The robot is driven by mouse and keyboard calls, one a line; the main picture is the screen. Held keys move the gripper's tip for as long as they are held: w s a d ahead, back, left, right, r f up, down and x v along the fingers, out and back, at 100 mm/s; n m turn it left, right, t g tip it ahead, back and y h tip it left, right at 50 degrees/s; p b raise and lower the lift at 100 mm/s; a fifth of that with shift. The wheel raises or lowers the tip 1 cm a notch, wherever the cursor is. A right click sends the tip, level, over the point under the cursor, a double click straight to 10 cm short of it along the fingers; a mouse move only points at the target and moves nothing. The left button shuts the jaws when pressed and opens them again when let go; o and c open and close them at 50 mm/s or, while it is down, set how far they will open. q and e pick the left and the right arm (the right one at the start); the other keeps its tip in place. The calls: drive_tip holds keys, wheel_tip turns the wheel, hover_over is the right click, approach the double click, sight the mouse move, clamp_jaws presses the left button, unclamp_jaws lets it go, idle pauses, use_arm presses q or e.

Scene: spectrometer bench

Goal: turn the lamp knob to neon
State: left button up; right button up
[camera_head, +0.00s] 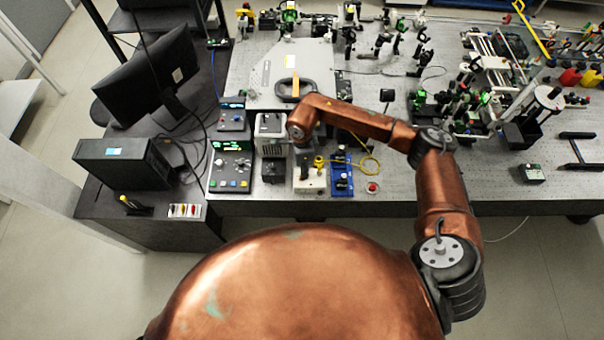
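My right arm comes in from the right, and its copper wrist bends down over the near left part of the bench. My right gripper (304,172) points down at a small pale box (311,186) near the bench's front edge. The wrist hides most of the gripper, so I cannot tell whether its fingers are open or touch anything. I cannot make out the lamp knob or its label; my wrist and gripper cover part of this area. A grey housing (272,149) stands just left of the wrist. My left gripper is not in view.
A control box with green digits (231,167) stands left of the grey housing. A blue device (342,174) and a red button (372,187) are to the right of the pale box, with a yellow cable (368,160) behind. Optics crowd the back; the front right is mostly clear.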

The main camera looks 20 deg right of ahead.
drive_tip(key=shift+f+p, duration=0.65)
drive_tip(key=shift+f, duration=2.1)
drive_tip(key=shift+c, duration=0.5)
clamp_jaws()
